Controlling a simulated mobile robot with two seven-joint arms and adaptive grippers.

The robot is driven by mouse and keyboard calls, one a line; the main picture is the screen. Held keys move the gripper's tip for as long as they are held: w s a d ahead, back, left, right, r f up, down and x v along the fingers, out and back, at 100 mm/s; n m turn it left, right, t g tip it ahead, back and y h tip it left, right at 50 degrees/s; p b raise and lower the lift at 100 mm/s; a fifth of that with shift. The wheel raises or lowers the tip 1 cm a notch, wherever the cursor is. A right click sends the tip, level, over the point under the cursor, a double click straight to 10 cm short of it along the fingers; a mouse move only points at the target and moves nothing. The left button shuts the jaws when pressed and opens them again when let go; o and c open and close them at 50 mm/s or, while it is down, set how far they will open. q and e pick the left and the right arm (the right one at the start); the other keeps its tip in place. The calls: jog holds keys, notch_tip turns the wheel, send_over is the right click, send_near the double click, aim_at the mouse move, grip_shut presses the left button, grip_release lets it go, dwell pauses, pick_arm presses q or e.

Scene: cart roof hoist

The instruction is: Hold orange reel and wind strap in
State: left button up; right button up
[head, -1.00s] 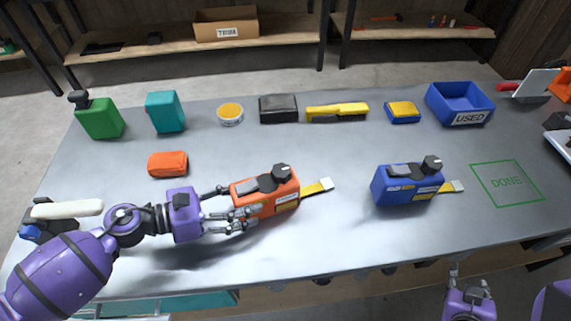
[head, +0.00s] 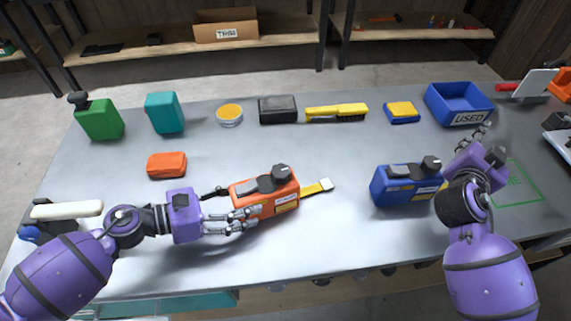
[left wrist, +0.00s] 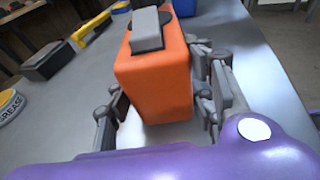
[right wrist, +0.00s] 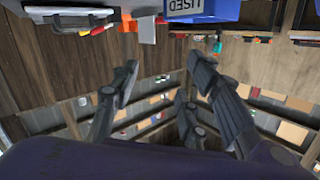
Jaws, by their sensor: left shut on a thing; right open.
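The orange reel (head: 266,194) stands on the grey table left of centre, with a black knob on top and a short yellow strap (head: 318,187) sticking out to its right. My left gripper (head: 232,216) is shut on the orange reel's left end; the left wrist view shows the fingers on either side of the orange reel (left wrist: 155,80). My right gripper (head: 480,140) is open and empty, raised over the right part of the table beside the blue reel (head: 392,186). The right wrist view shows its spread fingers (right wrist: 160,85) with nothing between them.
The blue USED bin (head: 440,103), a yellow sponge (head: 402,111), a yellow brush (head: 338,112), a black box (head: 277,109) and a grease tin (head: 229,115) line the back. The green DONE outline (head: 526,200) is partly hidden by my right arm. The front middle of the table is clear.

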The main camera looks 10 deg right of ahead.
jog(key=w+a+r+n+t+y, duration=0.3)
jog(key=w+a+y, duration=0.4)
jog(key=w+a, duration=0.55)
jog(key=a+r+n+g+y, duration=0.25)
jog(key=a+n+y, duration=0.4)
jog(key=a, duration=0.95)
jog(key=n+g+y, duration=0.3)
jog(key=n+g, duration=0.5)
jog(key=n, duration=0.6)
send_near(283, 168)
jog(key=shift+h, duration=0.25)
jog(key=x, duration=0.8)
jog(key=shift+a+f, duration=0.2)
jog(key=shift+a, duration=0.1)
jog(key=c, duration=1.1)
jog(key=shift+o, duration=0.2)
jog(key=shift+m, duration=0.25)
